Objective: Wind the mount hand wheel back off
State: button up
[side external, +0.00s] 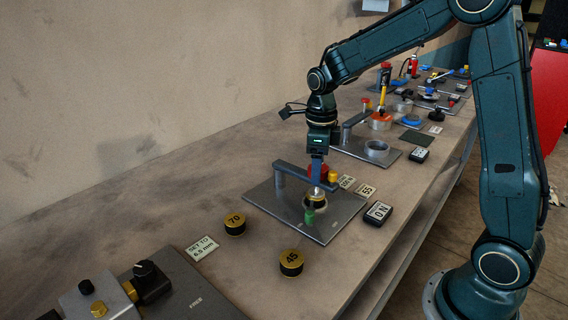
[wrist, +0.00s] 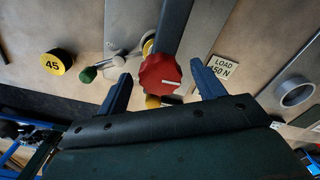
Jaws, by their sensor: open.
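The hand wheel, a red lobed knob with a white mark (wrist: 158,76), sits on the blue-grey arm of the mount (wrist: 172,28). In the side view the red wheel (side external: 318,171) is at the near end of the mount arm (side external: 293,175), partly hidden by my gripper. My gripper (wrist: 160,70) is open, with one finger on either side of the wheel in the wrist view. The side view shows my gripper (side external: 317,166) pointing down, right over the wheel. I cannot tell whether the fingers touch it.
A green-tipped lever (side external: 309,215) stands out below on the metal plate (side external: 278,208). Yellow knobs sit close to the wheel. A readout box (side external: 378,212) is at right, and black-and-gold weights marked 70 (side external: 235,224) and 45 (side external: 291,262) lie at front. Another fixture (side external: 376,149) stands behind.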

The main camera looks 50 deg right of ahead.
jog(key=c, duration=1)
jog(key=shift+n, duration=0.3)
jog(key=shift+n, duration=2.8)
jog(key=o, duration=1)
jog(key=shift+r, duration=0.1)
